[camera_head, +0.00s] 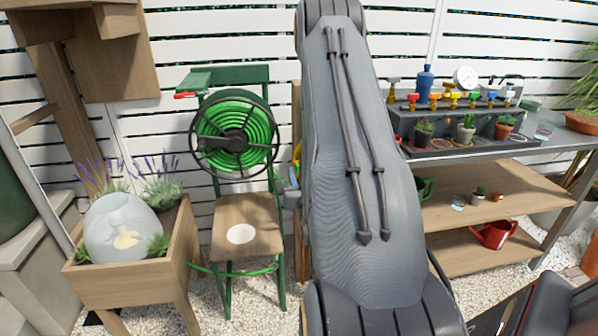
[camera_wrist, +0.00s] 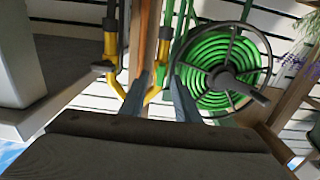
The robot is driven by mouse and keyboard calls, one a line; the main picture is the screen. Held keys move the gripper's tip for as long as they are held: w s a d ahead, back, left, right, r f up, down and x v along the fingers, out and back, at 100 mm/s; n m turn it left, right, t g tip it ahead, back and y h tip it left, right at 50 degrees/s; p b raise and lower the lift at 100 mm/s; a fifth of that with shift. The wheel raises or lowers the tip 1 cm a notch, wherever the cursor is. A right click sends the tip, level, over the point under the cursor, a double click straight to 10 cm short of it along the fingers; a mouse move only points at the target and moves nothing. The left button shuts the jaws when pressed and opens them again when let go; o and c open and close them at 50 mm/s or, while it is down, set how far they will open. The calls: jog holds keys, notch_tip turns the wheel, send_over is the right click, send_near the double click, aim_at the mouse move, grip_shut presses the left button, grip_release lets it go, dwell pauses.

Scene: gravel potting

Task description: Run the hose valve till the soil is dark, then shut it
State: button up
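A green hose (camera_head: 234,133) is coiled on a dark reel on a green stand; it also shows in the wrist view (camera_wrist: 215,62). A small red-handled fitting (camera_head: 184,95) sits at the stand's upper left; I cannot tell if it is the hose valve. Several taps with coloured handles (camera_head: 450,98) line the bench behind small potted plants. The soil in the pots is too small to judge. My gripper (camera_wrist: 161,85) shows in the wrist view with its two fingers apart. My arm hides the head view's centre.
A wooden planter (camera_head: 130,275) with lavender and a glass dome (camera_head: 122,228) stands at the left. The potting bench (camera_head: 480,185) at the right has a red watering can (camera_head: 494,235) on its low shelf. White slatted fencing closes the back. Gravel (camera_head: 255,300) covers the ground.

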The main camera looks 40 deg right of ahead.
jog(key=shift+x, duration=0.8)
grip_shut()
jog(key=shift+m, duration=0.3)
jog(key=m+p, duration=0.1)
jog(key=m, duration=1.6)
jog(key=shift+s+d+f+p, duration=0.1)
jog(key=shift+d+p, duration=0.1)
jog(key=shift+p, duration=0.2)
jog(key=shift+m, duration=0.4)
